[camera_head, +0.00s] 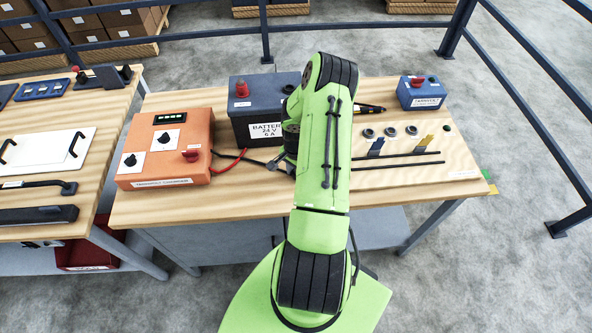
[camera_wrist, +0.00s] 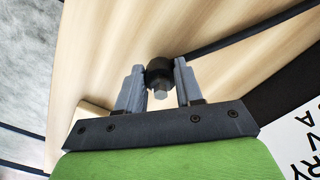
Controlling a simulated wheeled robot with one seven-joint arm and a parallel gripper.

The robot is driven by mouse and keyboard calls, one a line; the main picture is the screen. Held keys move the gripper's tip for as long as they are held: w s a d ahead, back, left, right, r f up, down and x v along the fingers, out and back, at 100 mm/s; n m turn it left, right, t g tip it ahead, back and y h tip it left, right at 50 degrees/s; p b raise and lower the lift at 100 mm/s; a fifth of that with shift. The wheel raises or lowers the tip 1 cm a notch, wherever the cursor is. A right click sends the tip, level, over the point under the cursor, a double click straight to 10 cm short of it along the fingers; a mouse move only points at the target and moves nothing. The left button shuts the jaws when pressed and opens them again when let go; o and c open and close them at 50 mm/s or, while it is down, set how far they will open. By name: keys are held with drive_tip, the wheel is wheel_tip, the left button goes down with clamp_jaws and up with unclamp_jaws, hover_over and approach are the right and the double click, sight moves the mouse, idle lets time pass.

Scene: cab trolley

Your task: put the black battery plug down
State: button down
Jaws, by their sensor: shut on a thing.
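My gripper (camera_wrist: 159,66) is shut on the black battery plug (camera_wrist: 158,76), a round black piece with a metal tip, held between its two grey fingers in the wrist view. A black cable (camera_wrist: 238,37) runs from it to the upper right. The wooden tabletop (camera_wrist: 150,28) lies behind the plug; whether the plug touches it I cannot tell. In the head view my green arm mostly hides the gripper and plug, just right of the front of the dark battery (camera_head: 250,121). The black cable (camera_head: 247,160) also shows there, coming from the orange charger (camera_head: 138,168).
A red lead (camera_head: 230,162) lies between charger and battery. A small blue box (camera_head: 421,94) stands at the back right. Several rings (camera_head: 390,131), colored tags and dark rods (camera_head: 400,160) lie on the bench's right side. Another workbench (camera_head: 97,105) is at the left.

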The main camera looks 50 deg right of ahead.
drive_tip(key=shift+f, duration=0.1)
drive_tip(key=c, duration=0.7)
unclamp_jaws()
drive_tip(key=shift+c, duration=0.2)
